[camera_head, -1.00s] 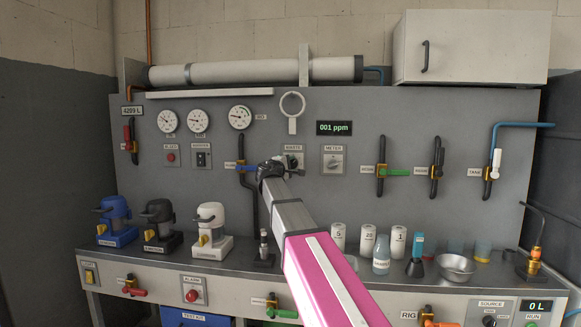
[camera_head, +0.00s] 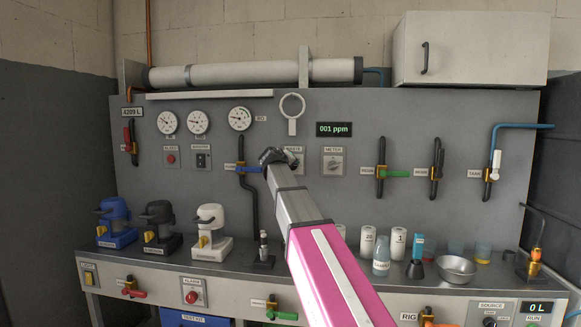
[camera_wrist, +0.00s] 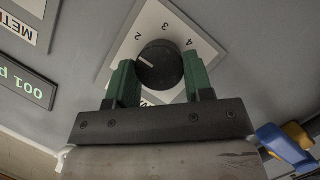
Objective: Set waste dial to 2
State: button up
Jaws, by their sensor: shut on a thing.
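The waste dial is a round black knob (camera_wrist: 160,66) on a pale plate (camera_wrist: 194,34) marked 2, 3 and 4. My gripper (camera_wrist: 160,82) is shut on the knob, with one green finger on each side. In the head view my gripper (camera_head: 279,157) is at the panel and covers most of the dial.
A blue-handled valve (camera_head: 244,168) is close on the left. A ring holder (camera_head: 292,107) and the ppm display (camera_head: 334,129) are above. Bottles and a metal bowl (camera_head: 456,268) stand on the bench below.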

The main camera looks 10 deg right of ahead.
jog(key=shift+s+m+y, duration=0.1)
jog(key=shift+m+y, duration=0.3)
jog(key=shift+m, duration=0.2)
dwell(0.3)
jog(key=o, duration=0.9)
jog(key=v, duration=1)
jog(key=shift+s+a+r, duration=0.15)
jog(key=shift+s+r, duration=0.05)
jog(key=shift+s, duration=0.1)
